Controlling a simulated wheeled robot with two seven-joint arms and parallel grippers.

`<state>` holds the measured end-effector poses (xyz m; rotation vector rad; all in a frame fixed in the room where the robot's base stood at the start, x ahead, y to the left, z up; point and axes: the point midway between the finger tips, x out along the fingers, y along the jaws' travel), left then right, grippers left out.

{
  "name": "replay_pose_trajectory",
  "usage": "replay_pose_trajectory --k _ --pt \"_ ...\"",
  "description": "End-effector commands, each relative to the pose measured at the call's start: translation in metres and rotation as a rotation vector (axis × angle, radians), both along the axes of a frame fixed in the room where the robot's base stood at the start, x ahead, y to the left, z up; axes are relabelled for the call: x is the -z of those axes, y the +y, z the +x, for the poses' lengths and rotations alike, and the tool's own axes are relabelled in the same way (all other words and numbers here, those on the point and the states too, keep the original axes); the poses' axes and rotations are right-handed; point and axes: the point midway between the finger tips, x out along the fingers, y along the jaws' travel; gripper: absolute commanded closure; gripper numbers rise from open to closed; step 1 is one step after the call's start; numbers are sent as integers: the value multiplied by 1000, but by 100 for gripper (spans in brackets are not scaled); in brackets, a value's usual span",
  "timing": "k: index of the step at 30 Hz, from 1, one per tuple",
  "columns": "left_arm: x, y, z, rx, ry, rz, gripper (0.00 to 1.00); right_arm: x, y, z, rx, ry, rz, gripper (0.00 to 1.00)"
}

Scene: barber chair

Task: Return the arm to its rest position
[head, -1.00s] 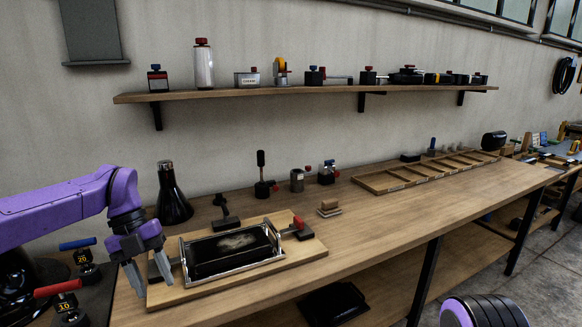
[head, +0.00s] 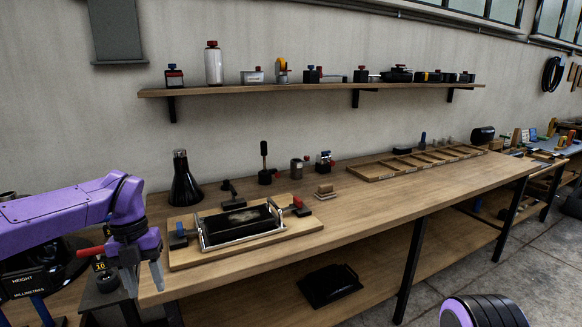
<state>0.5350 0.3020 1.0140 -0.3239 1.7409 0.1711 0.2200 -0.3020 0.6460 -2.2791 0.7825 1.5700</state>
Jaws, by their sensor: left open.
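My left arm is purple and comes in from the left in the head view. Its left gripper (head: 146,281) points down with its two grey fingers apart and nothing between them. It hangs at the left front corner of the wooden bench (head: 350,218), left of a wooden board (head: 290,238). On the board lies a dark block (head: 238,222) in a metal frame, with a blue knob (head: 178,238) at its left and a red handle (head: 298,201) at its right. The gripper is apart from the frame. My right gripper is not in view.
A black conical bottle (head: 182,182) stands behind the board. Small tools stand along the back of the bench, and a divided wooden tray (head: 370,172) lies farther right. A wall shelf (head: 310,89) holds several items. The bench's front middle is clear.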

Motion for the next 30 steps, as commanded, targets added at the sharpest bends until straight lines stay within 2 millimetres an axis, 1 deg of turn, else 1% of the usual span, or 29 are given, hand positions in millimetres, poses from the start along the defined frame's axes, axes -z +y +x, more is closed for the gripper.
replay_pose_trajectory --k 5,8,11,14,16,17,18,20,21,23,24,26,27,29,30 --pt "29 24 4 142 -60 211 54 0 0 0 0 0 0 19" --pt "54 40 6 286 -81 380 54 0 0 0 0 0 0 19" --pt "85 53 7 490 -89 563 54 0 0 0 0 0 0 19" --pt "123 61 5 794 -81 754 54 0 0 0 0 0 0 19" --pt "161 57 -3 1107 -61 875 54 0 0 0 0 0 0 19" --pt "180 51 -10 1271 -51 912 54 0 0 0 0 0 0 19" --pt "207 42 -23 1490 -38 938 54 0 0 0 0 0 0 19" --pt "241 27 -48 1774 -23 930 54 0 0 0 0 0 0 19" --pt "262 17 -68 1942 -16 901 54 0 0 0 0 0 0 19" --pt "290 5 -102 2168 -5 835 54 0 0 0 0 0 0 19" --pt "306 -2 -128 2301 1 774 54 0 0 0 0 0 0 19" --pt "326 -9 -168 2481 10 669 54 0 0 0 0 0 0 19" --pt "336 -12 -195 2581 18 594 54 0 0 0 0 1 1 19" --pt "347 -13 -233 2699 36 484 54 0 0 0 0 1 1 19" --pt "352 -11 -255 2755 54 419 54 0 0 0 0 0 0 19"
